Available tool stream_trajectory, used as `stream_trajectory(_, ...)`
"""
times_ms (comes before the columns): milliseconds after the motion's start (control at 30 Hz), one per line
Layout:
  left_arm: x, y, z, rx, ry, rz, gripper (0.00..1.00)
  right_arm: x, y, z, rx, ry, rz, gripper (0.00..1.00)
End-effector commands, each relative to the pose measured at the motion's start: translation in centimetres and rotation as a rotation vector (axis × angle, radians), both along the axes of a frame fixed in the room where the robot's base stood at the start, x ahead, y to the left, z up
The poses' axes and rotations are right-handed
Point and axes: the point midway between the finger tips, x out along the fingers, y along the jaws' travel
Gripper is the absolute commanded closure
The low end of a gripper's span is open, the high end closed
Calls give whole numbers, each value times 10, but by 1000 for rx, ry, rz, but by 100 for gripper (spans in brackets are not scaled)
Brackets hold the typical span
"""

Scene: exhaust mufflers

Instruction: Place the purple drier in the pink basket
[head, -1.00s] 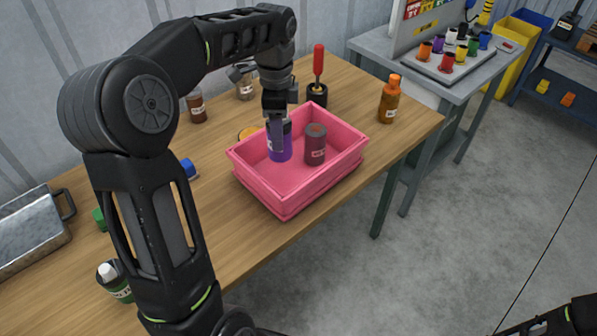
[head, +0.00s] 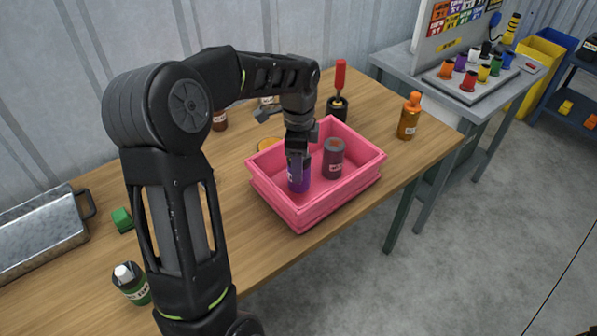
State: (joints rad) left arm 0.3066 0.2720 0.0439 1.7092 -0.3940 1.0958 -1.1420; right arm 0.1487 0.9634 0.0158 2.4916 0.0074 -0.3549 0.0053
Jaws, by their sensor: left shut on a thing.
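The pink basket (head: 314,216) stands on the wooden table. My left gripper (head: 298,165) reaches down into its left part and is shut on the purple drier (head: 299,181), a small purple cylinder with a label. The drier is upright inside the basket walls; whether its base touches the basket floor I cannot tell. The gripper covers its upper part. A dark maroon can (head: 333,160) stands in the basket just right of the drier. My right gripper is not in view.
An orange bottle (head: 409,116) stands right of the basket, and a red-handled tool in a dark holder (head: 338,95) behind it. A metal tray (head: 40,235), a green block (head: 122,220) and a green bottle (head: 131,284) are at the left. Bare table lies in front-left of the basket.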

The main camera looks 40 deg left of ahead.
Motion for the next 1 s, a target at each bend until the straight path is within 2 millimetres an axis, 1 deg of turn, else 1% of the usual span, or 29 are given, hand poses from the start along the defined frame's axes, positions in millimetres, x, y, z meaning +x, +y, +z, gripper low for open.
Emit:
stream_trajectory(100, -1, 0, -16, -1, 6, 0, 94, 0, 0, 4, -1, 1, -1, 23)
stream_trajectory(233, -1, 0, -31, -1, 4, 0, 94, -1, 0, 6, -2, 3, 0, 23)
stream_trajectory(533, -1, 0, -33, -1, 2, 0, 94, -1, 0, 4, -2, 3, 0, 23)
stream_trajectory(633, -1, 0, -37, 0, 2, 0, 94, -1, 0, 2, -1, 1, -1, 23)
stream_trajectory(667, -1, 0, -36, 0, 2, 0, 47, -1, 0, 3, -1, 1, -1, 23)
stream_trajectory(900, -1, 0, -36, 0, 2, 0, 27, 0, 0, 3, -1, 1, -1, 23)
stream_trajectory(1000, -1, 0, -35, 0, 2, 0, 26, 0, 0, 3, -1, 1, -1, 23)
